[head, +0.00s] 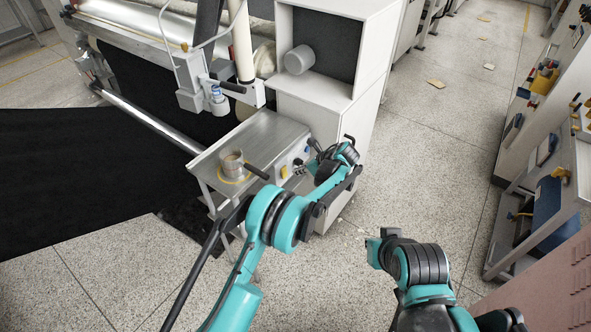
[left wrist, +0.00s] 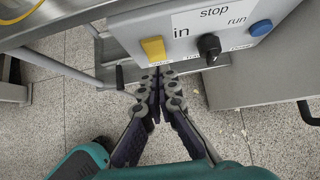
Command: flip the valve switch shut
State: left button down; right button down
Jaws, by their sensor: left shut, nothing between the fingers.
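A control panel (left wrist: 222,38) on the front of the metal bench carries a yellow switch (left wrist: 153,48), a black knob (left wrist: 209,46) and a blue button (left wrist: 261,27). The yellow switch also shows in the head view (head: 284,171). My left gripper (left wrist: 158,75) is shut and empty, its fingertips just below the yellow switch and black knob in the picture. Contact cannot be told. In the head view my left wrist partly hides the panel. My right gripper does not show clearly.
The metal bench (head: 270,134) holds a round metal cup (head: 232,163), with a black handle (head: 257,172) at its front edge. A white cabinet (head: 322,117) stands beside it. A shelf unit (head: 540,205) is at the right. The speckled floor between is open.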

pick_arm(q)
jog(key=p+v, duration=0.4)
jog(key=v, duration=0.6)
jog(key=shift+a+r, duration=0.2)
jog(key=shift+r, duration=0.15)
jog(key=shift+w, duration=0.1)
jog(key=s+a+r+n+h, duration=0.4)
jog(key=s+a+r+n, duration=0.75)
jog(key=a+r, duration=0.45)
jog(key=s+a+f+n+t+h, duration=0.1)
jog(key=s+a+n, duration=0.3)
jog(key=s+n, duration=0.3)
jog(key=s+a+f+n+t+h, duration=0.1)
jog(key=s+a+n, duration=0.3)
jog(key=s, duration=1.3)
jog(key=n+h, duration=0.1)
jog(key=n, duration=0.1)
jog(key=shift+n, duration=0.35)
